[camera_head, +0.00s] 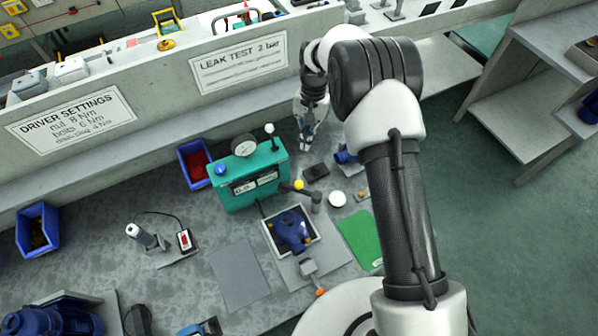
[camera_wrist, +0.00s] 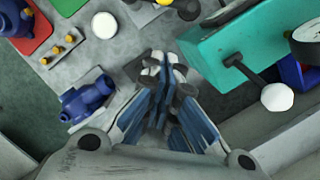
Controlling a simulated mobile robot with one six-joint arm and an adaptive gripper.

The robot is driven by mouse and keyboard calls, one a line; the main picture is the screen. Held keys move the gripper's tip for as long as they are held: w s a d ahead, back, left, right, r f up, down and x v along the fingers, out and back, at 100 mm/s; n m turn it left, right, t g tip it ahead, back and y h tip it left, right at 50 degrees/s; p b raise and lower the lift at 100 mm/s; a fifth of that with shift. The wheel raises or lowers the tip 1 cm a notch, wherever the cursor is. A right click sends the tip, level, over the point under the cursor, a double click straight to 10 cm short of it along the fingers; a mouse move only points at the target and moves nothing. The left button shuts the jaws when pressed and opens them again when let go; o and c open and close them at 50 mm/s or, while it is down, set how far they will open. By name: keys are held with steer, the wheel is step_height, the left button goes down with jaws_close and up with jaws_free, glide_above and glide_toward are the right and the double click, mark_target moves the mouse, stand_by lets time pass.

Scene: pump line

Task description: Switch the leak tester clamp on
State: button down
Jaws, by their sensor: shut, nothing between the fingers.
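The leak tester is a teal box (camera_head: 248,182) on the bench, with a round gauge (camera_head: 245,148) and a blue knob (camera_head: 219,169) on top. A black lever with a white ball (camera_head: 269,129) stands up at its right end. In the wrist view the teal box (camera_wrist: 235,45) is at upper right, with the white ball (camera_wrist: 277,97) below it. A blue pump body (camera_head: 290,228) sits in the square nest in front of the tester. My gripper (camera_head: 305,145) is shut and empty, right of the lever and apart from it; it also shows in the wrist view (camera_wrist: 165,62).
A small blue pump part (camera_head: 345,157) lies right of my gripper. A dark block (camera_head: 315,172), a white disc (camera_head: 337,198) and a green mat (camera_head: 362,240) lie nearby. A red-filled blue bin (camera_head: 195,165) stands left of the tester. The low wall with the LEAK TEST sign (camera_head: 238,65) rises behind.

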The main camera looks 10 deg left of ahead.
mark_target(292, 189)
steer(key=s+f+b, duration=0.1)
steer(key=s+f, duration=0.2)
steer(key=f, duration=0.2)
steer(key=s+a+f, duration=0.1)
steer(key=s+f, duration=0.2)
steer(key=f, duration=0.3)
steer(key=shift+b, duration=0.35)
steer(key=shift+s+a+n, duration=0.3)
steer(key=shift+n, duration=0.3)
steer(key=s+n, duration=0.1)
steer(key=n, duration=0.1)
steer(key=s+a+n+h+b, duration=0.1)
steer(key=s+n, duration=0.1)
steer(key=shift+a+n, duration=0.15)
steer(key=shift+n, duration=0.15)
steer(key=s+n, duration=0.2)
steer(key=n, duration=0.1)
steer(key=shift+s+h, duration=0.15)
steer(key=shift+h, duration=0.25)
steer(key=shift+s+n+t, duration=0.4)
steer(key=shift+s+n, duration=0.4)
steer(key=shift+n, duration=0.5)
steer(key=shift+d, duration=0.2)
